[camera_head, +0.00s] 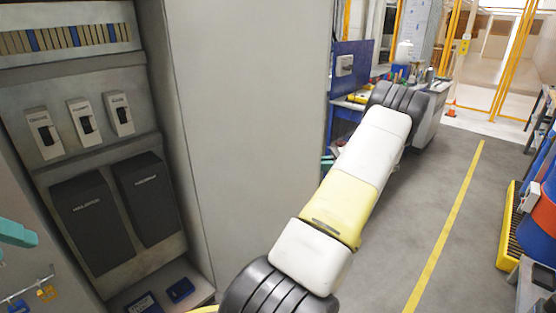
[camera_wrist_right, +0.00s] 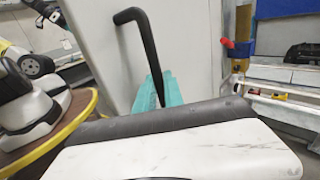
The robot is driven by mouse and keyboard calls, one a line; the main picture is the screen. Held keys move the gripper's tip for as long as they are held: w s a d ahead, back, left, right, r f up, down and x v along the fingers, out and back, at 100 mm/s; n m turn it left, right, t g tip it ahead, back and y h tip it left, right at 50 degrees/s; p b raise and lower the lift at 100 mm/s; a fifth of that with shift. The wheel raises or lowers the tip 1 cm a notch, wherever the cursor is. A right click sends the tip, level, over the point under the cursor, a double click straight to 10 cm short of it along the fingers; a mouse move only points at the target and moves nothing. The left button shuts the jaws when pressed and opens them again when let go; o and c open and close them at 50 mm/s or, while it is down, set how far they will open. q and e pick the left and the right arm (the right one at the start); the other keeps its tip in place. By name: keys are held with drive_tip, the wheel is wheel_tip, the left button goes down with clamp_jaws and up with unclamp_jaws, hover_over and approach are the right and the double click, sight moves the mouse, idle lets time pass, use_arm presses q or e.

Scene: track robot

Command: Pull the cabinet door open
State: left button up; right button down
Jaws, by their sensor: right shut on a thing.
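The cabinet door (camera_head: 250,110) is a tall light grey panel. It stands swung open to the right of the cabinet's exposed interior (camera_head: 95,160). The door (camera_wrist_right: 95,35) also shows in the right wrist view, with a black bar handle (camera_wrist_right: 142,45) on it. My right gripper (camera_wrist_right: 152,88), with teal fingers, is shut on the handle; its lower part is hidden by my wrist. In the head view my right arm reaches past the door's free edge, and its gripper is hidden behind the door. A teal part of my left gripper (camera_head: 15,233) shows at the left edge, mostly cut off.
Inside the cabinet are several breakers (camera_head: 83,121) and two dark boxes (camera_head: 92,222). A workbench (camera_head: 352,100) stands beyond the door. Blue and orange drums (camera_head: 540,190) stand at the right. The grey floor (camera_head: 475,230) with a yellow line is clear.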

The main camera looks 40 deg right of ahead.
drive_tip(key=shift+w+a+r, duration=0.1)
drive_tip(key=shift+w, duration=0.05)
drive_tip(key=c, duration=1.5)
unclamp_jaws()
drive_tip(key=shift+o, duration=0.2)
drive_tip(key=v, duration=0.7)
drive_tip(key=shift+s+d, duration=0.2)
drive_tip(key=shift+d, duration=0.15)
